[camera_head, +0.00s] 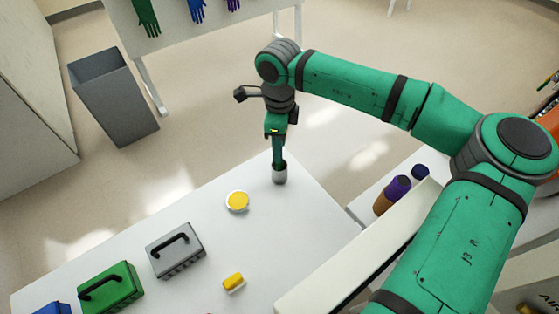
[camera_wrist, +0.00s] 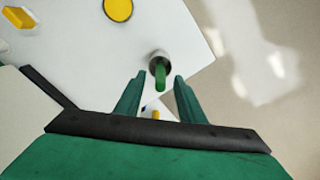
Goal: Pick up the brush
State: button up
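A green handle (camera_wrist: 160,76) stands up out of a small grey cup (camera_head: 279,177) near the table's far corner. It looks like the brush; its lower end is hidden inside the cup. The cup also shows in the wrist view (camera_wrist: 151,62). My gripper (camera_wrist: 159,77) is open, with one green finger on each side of the handle in the picture. I cannot tell whether the fingers touch it. In the head view my gripper (camera_head: 278,150) points down above the cup, and its green blends with the handle.
A yellow round dish (camera_head: 237,201) and a yellow-and-white block (camera_head: 233,282) lie on the white table (camera_head: 205,295). A grey case (camera_head: 176,250) and a green case (camera_head: 109,289) stand to the left. A purple-and-brown bottle (camera_head: 391,195) is at right. A grey bin (camera_head: 115,100) stands on the floor.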

grip_shut()
jog(key=shift+r, duration=0.15)
